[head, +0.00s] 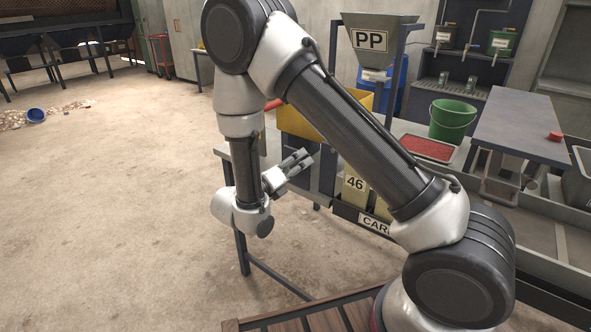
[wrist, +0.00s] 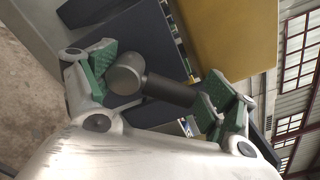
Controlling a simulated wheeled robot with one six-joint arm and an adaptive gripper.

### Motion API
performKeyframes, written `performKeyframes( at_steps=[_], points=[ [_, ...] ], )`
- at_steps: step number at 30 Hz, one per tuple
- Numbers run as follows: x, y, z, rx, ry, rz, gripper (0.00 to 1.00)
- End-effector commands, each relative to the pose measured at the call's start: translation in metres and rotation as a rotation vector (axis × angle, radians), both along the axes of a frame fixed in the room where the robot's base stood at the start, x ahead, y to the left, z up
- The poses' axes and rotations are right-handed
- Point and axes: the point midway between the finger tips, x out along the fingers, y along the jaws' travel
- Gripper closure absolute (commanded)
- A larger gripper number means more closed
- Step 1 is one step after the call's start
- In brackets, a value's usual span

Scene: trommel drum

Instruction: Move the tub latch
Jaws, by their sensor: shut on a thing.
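The latch (wrist: 168,88) is a dark grey bar with a rounded grey knob at one end, in the middle of the wrist view. My gripper (wrist: 158,88) has its green-padded fingers on either side of it, the knob by the left finger and the bar reaching toward the right one. It is shut on the latch. The yellow tub (wrist: 225,35) rises just beyond, beside a dark panel. In the head view the tub (head: 358,98) is partly behind my arm, and my gripper (head: 303,160) is at the left end of the bench. The latch cannot be made out there.
A hopper marked PP (head: 370,40) stands behind the tub. A green bucket (head: 452,120) and a red tray (head: 428,149) are on the bench to the right. A yellow piece marked 46 (head: 355,184) is below the bench top. Open floor lies to the left.

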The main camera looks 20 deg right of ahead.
Motion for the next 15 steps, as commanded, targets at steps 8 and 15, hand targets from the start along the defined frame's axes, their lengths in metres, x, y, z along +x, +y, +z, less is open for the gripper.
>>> performKeyframes(
  at_steps=[8,15],
  points=[
    [0.0050,-0.0016,0.0094,-0.133,0.164,-0.019,0.59],
    [0.0051,-0.0015,0.0096,-0.134,0.165,-0.019,0.59]
  ],
)
